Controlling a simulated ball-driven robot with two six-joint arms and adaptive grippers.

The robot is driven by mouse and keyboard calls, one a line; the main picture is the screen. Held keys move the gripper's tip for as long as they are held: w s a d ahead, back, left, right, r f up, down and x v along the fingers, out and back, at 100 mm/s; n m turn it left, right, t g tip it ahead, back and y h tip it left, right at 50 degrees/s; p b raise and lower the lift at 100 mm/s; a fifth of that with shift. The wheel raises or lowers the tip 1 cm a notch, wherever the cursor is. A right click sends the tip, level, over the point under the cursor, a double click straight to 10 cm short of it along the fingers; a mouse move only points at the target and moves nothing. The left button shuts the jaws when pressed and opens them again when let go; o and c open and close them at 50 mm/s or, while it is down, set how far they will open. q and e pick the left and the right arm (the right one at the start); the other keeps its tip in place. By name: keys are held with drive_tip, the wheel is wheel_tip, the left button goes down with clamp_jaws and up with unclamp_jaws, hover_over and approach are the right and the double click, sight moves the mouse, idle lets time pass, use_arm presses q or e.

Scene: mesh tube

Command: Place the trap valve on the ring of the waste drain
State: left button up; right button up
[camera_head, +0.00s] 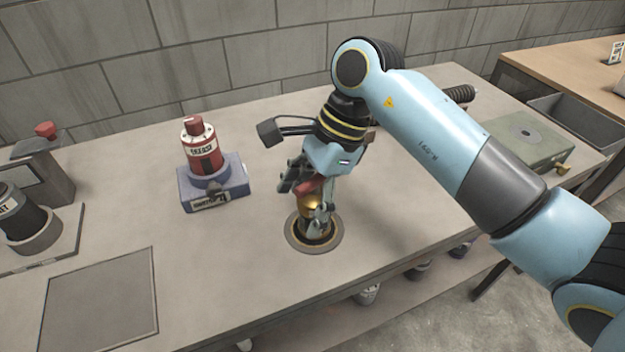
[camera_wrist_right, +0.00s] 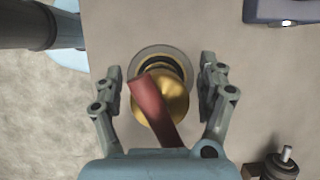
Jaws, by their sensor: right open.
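The trap valve, a brass body with a red lever handle (camera_head: 310,203), stands at the waste drain's dark ring (camera_head: 292,236), which is set in the table top. In the right wrist view the brass valve (camera_wrist_right: 177,98) overlaps the ring (camera_wrist_right: 140,62), and its red handle crosses over the body. My right gripper (camera_head: 307,202) points down around the valve. In its wrist view the fingers (camera_wrist_right: 161,78) are spread on both sides of the valve, with gaps showing. The contact between valve and ring is partly hidden. My left gripper is out of view.
A red canister (camera_head: 201,147) stands in a blue-grey base (camera_head: 232,190) left of the drain. A dark labelled canister (camera_head: 22,218) stands at the far left, near a flat square plate (camera_head: 100,298). A greenish box (camera_head: 520,138) is at the right.

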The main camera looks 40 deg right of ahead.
drive_tip(key=v, duration=1.2)
drive_tip(key=shift+s+d, duration=0.1)
